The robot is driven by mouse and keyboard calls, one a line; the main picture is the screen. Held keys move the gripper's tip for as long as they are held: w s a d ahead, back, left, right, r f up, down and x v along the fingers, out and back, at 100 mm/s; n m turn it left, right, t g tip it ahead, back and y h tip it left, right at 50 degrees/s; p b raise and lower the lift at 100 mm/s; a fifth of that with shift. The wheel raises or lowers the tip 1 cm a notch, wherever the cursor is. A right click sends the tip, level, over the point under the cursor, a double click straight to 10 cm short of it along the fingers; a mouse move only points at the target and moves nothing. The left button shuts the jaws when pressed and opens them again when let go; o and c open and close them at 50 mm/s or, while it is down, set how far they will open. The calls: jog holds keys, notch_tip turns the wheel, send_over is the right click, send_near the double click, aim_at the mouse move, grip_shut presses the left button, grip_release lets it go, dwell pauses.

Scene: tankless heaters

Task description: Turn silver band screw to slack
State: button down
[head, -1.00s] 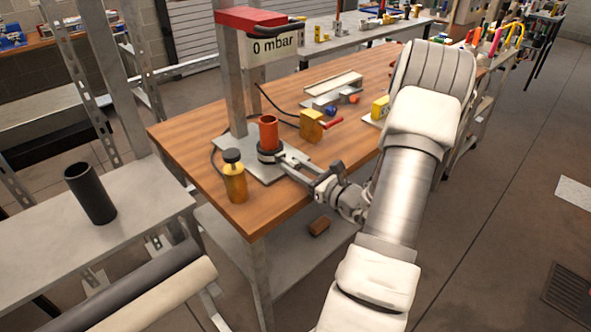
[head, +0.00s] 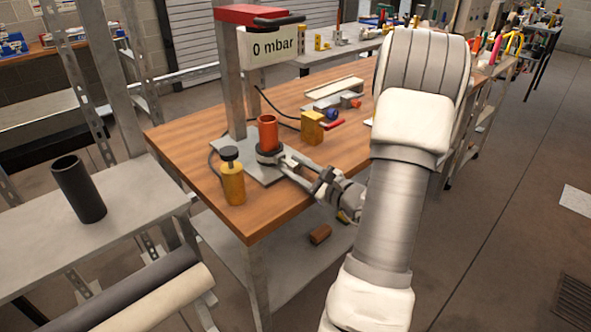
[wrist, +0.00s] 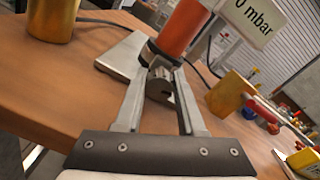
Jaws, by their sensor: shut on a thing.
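An orange-red pipe (head: 268,131) stands upright on a grey base plate (head: 262,173), with a dark collar (head: 268,155) around its lower end. My gripper (head: 281,160) reaches this collar from the right, low over the plate. In the wrist view, my gripper's two fingers (wrist: 160,75) converge on a small dark grey piece (wrist: 159,87) beside the foot of the pipe (wrist: 182,30). The fingers are shut on this piece. It is probably the silver band's screw, but its slot and the band itself cannot be made out.
A brass bottle with a black cap (head: 232,178) stands left of the plate, near the table's front edge. A yellow block with a red lever (head: 312,127) is to the right. A red-topped stand with a "0 mbar" display (head: 272,46) rises behind the pipe.

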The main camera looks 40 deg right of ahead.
jog(key=shift+a+f, duration=0.1)
jog(key=c, duration=0.5)
grip_release()
